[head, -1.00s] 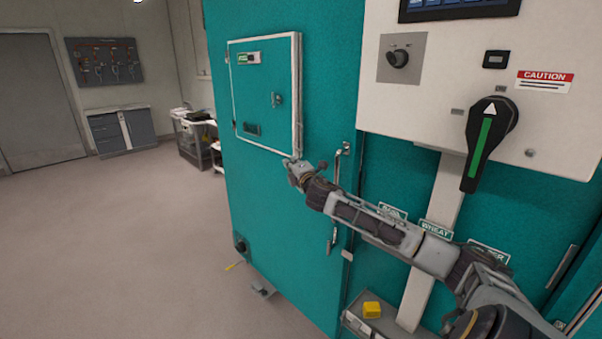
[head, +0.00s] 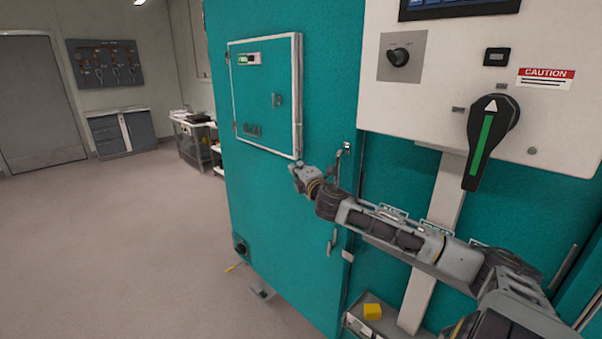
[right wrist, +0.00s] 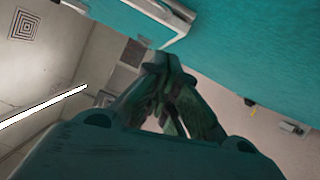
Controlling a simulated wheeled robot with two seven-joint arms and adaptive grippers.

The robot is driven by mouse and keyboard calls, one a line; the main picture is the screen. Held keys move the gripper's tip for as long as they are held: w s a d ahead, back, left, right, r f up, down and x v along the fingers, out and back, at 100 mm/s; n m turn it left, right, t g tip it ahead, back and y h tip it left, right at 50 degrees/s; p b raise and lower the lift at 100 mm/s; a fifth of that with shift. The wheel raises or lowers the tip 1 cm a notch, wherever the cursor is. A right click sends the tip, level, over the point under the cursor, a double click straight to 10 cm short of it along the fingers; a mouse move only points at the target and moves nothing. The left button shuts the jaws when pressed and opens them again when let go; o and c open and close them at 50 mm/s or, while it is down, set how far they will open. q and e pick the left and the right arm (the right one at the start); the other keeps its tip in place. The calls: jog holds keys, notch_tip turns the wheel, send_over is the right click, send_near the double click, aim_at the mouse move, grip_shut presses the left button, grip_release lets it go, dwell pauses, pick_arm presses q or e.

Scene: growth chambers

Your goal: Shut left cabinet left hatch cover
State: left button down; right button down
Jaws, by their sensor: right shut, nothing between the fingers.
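The left hatch cover (head: 262,110) is a teal panel with a pale border, high on the teal cabinet door (head: 290,230) in the head view. It lies flush or nearly flush; I cannot tell whether a small gap remains. My right gripper (head: 296,168) is just below the cover's lower right corner. In the right wrist view, its fingers (right wrist: 166,68) are together and empty, close beneath a pale cover edge (right wrist: 160,14). I cannot tell whether they touch it. My left gripper is not seen.
A white control panel (head: 440,110) with a large black and green lever (head: 487,140) stands to the right. The door's vertical handle (head: 333,240) is partly behind my right arm. A yellow block (head: 373,312) sits low on a ledge. The floor at left is open.

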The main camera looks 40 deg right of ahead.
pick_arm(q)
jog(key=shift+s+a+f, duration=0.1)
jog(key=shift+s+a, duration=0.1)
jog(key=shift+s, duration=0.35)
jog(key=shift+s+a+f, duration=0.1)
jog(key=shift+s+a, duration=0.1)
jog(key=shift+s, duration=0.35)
pick_arm(e)
jog(key=shift+v, duration=1)
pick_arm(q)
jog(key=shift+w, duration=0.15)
pick_arm(e)
jog(key=shift+s+d, duration=0.1)
